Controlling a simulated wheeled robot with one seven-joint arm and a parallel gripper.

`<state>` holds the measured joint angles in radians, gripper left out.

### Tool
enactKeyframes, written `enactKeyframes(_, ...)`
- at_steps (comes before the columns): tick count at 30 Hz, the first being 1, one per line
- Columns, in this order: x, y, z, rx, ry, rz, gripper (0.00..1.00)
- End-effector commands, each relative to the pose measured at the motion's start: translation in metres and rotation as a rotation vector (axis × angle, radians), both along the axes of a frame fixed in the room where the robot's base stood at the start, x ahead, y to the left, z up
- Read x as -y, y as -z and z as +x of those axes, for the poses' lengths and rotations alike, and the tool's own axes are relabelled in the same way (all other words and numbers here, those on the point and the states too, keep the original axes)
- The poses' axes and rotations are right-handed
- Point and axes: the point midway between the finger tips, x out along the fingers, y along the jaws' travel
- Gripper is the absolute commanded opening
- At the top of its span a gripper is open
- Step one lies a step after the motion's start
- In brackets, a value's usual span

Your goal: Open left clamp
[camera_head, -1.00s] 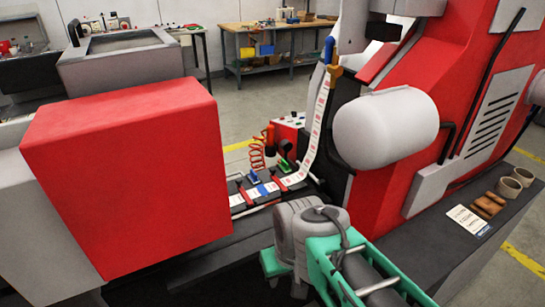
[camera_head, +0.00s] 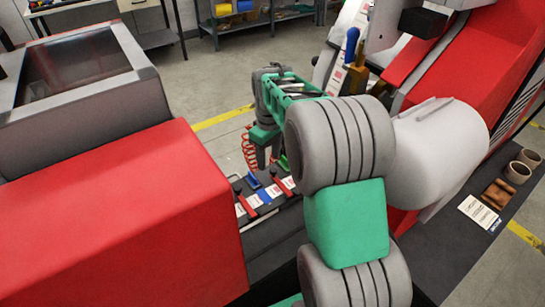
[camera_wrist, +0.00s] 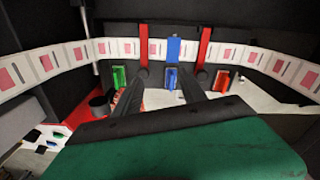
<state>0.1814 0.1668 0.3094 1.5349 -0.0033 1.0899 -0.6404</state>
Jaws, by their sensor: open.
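In the wrist view, a pale label web (camera_wrist: 102,48) with pink marks runs across a dark splice table. Two red bars, a left one (camera_wrist: 144,45) and a right one (camera_wrist: 205,43), cross it with dark round knobs at their near ends. I cannot tell which part is named the left clamp. My gripper (camera_wrist: 163,78) is open, its dark fingers apart around the view of the middle blue handle. In the head view my gripper (camera_head: 265,158) hangs above the table.
A large red housing (camera_head: 130,220) stands left of the table. A grey cylinder (camera_head: 440,145) and red machine body stand right. A coiled red hose (camera_head: 249,150) is close by my gripper. Brown blocks (camera_head: 497,193) and rolls (camera_head: 517,172) lie on the right ledge.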

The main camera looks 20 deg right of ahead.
Motion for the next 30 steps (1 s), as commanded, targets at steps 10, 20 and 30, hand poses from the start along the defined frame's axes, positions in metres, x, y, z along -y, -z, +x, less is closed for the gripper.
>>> enactKeyframes(10, 0.033, 0.039, 0.042, -0.047, -0.126, 0.006, 0.49)
enactKeyframes(20, 0.032, 0.095, 0.043, -0.043, -0.124, 0.004, 0.49)
enactKeyframes(30, 0.032, 0.101, 0.043, -0.04, -0.124, 0.003, 0.46)
